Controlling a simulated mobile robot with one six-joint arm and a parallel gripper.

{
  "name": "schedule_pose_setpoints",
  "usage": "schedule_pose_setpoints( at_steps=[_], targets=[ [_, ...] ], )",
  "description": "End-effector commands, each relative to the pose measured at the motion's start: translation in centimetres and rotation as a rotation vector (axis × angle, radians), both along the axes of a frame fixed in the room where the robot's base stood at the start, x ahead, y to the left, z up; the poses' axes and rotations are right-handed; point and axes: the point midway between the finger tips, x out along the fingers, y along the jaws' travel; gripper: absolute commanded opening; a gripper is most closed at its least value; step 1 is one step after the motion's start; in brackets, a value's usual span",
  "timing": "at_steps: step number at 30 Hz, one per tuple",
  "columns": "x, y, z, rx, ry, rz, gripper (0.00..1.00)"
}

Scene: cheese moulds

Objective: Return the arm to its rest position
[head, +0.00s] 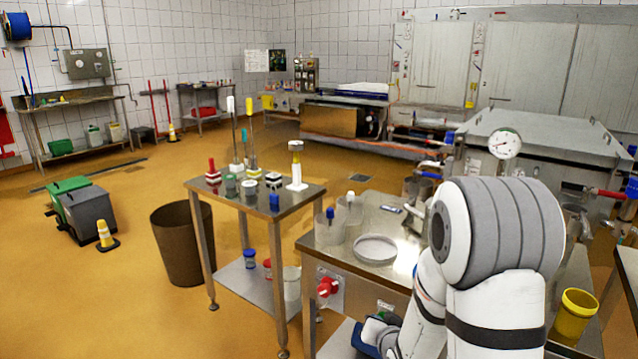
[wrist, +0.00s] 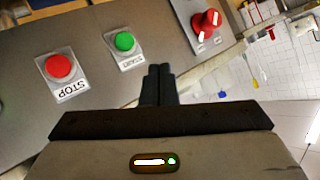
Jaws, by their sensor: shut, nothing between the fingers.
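My arm stands at the right of the head view, bent, with its upper joint in front of the steel table. My gripper (wrist: 158,84) shows in the wrist view, with its two dark fingers together and nothing between them. It points toward a grey control panel (wrist: 90,110). The panel carries a red STOP button (wrist: 60,66), a green START button (wrist: 124,41) and a red rotary knob (wrist: 207,22). In this view the fingertips lie just below the green button; I cannot tell the distance. The gripper is hidden in the head view.
A steel table (head: 350,258) with a round white dish (head: 375,248) stands by my arm. A brown bin (head: 180,245), a yellow cone (head: 106,235) and a yellow bucket (head: 575,312) stand around.

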Motion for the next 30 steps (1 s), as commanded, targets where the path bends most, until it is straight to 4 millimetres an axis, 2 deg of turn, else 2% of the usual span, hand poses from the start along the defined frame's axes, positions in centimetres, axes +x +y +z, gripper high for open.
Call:
schedule_pose_setpoints(
  at_steps=[1,8,14,18,24,27,30],
  targets=[
    [-0.5,-0.2,2.9,-0.036,0.037,0.002,0.0],
    [-4.9,-1.1,9.6,-0.176,0.281,0.026,0.0],
    [-11.1,-1.3,15.6,-0.259,0.496,0.08,0.0],
    [-16.5,-1.2,19.7,-0.294,0.644,0.136,0.0],
    [-23.0,-0.7,23.7,-0.316,0.802,0.22,0.0],
    [-24.8,-0.6,24.6,-0.32,0.845,0.246,0.0],
    [-25.7,-0.5,24.8,-0.321,0.867,0.259,0.0]
  ],
)
